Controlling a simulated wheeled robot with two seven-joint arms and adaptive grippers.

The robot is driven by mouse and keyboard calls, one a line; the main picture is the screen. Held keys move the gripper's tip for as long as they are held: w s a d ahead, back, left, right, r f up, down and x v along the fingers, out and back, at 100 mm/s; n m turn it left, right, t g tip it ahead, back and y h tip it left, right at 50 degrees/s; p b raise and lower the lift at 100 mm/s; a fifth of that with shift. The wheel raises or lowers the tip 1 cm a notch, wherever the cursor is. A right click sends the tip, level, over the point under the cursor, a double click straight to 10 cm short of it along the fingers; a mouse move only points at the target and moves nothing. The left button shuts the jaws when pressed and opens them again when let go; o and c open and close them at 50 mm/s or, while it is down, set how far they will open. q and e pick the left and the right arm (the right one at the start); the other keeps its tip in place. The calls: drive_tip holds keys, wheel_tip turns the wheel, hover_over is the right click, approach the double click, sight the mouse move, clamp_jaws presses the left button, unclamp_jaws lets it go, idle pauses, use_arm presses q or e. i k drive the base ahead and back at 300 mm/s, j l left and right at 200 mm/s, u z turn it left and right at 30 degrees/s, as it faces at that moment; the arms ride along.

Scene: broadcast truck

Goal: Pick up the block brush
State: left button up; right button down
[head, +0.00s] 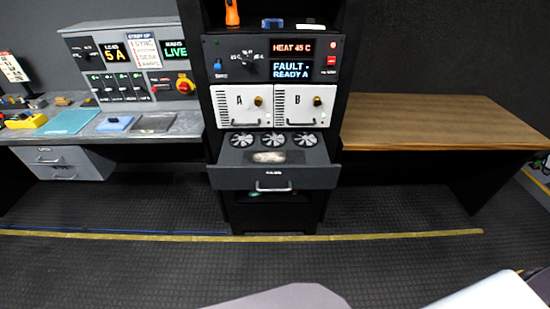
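I cannot single out the block brush with certainty. A small blue block-like thing (115,123) lies on the grey desk at left; it may be the brush, but its underside is hidden. A whitish, patchy thing (270,157) lies in the open drawer (274,178) of the central rack, in front of the fans; it is too small to tell what it is. Neither of my grippers is in view. Only parts that look like my own body show at the bottom edge.
The rack (268,70) has modules A and B above three fans (273,139). The grey desk (190,122) holds a teal mat (66,121), a yellow item (27,121) and a control panel (130,68). The wooden table (430,120) at right is bare. The floor in front is clear.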

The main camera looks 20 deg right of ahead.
sight(61, 102)
drive_tip(key=i+j, duration=0.1)
drive_tip(key=j, duration=0.55)
drive_tip(key=i+j+z, duration=0.1)
drive_tip(key=j, duration=0.6)
drive_tip(key=j+z, duration=0.15)
drive_tip(key=j, duration=0.45)
drive_tip(key=i+j+z, duration=0.1)
drive_tip(key=j, duration=0.5)
drive_tip(key=j+z, duration=0.15)
drive_tip(key=j, duration=0.45)
drive_tip(key=j+z, duration=0.15)
drive_tip(key=j, duration=0.45)
drive_tip(key=k+j+z, duration=0.1)
drive_tip(key=j, duration=0.45)
drive_tip(key=j+z, duration=0.15)
drive_tip(key=j, duration=0.45)
drive_tip(key=k+j+z, duration=0.15)
drive_tip(key=j, duration=0.45)
drive_tip(key=k+j+z, duration=0.1)
drive_tip(key=j, duration=0.45)
drive_tip(key=k+j+z, duration=0.1)
drive_tip(key=j, duration=0.3)
drive_tip(key=j+z, duration=0.1)
drive_tip(key=j, duration=0.3)
drive_tip(key=k+j+z, duration=0.1)
drive_tip(key=j, duration=0.25)
drive_tip(key=k, duration=0.1)
